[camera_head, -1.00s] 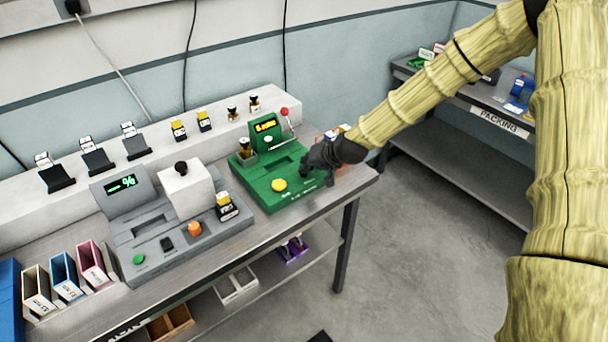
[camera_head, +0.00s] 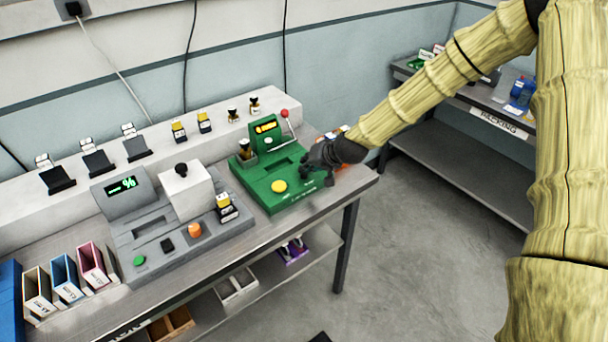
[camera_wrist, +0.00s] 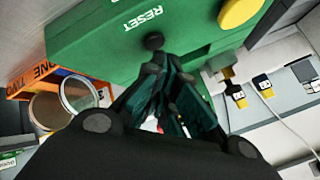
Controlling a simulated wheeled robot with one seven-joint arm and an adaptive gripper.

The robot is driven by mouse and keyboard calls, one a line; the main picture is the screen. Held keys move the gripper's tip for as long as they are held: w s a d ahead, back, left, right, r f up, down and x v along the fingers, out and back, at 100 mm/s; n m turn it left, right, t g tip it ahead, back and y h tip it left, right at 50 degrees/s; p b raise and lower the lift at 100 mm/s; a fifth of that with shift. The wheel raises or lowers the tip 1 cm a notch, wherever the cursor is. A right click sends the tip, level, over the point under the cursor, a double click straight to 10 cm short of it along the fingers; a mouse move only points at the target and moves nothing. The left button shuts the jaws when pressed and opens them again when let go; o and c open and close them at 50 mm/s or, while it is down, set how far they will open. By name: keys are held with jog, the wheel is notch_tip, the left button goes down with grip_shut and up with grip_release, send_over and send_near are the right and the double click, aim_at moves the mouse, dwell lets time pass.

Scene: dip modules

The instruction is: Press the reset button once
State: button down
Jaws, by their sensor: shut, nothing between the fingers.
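The green machine (camera_head: 283,177) stands at the right end of the bench, with a large yellow button (camera_head: 279,186) on its top. In the wrist view, the RESET label (camera_wrist: 143,18) is on the green face, with a small dark round button (camera_wrist: 154,41) beside it. My gripper (camera_head: 306,175) is shut and empty, low over the right part of the green machine. In the wrist view, its fingertips (camera_wrist: 161,66) are right at the dark button; I cannot tell whether they touch it. In the head view, my gripper hides this button.
A grey machine (camera_head: 150,228) with green and orange buttons stands to the left. A red-knobbed lever (camera_head: 285,114) rises behind the green machine. An orange box (camera_wrist: 62,84) is close beside my gripper. The packing table (camera_head: 455,140) stands apart at the right.

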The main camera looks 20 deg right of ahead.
jog(key=shift+r, duration=0.3)
jog(key=shift+r, duration=0.1)
jog(key=shift+r+p, duration=1.6)
jog(key=shift+r, duration=0.85)
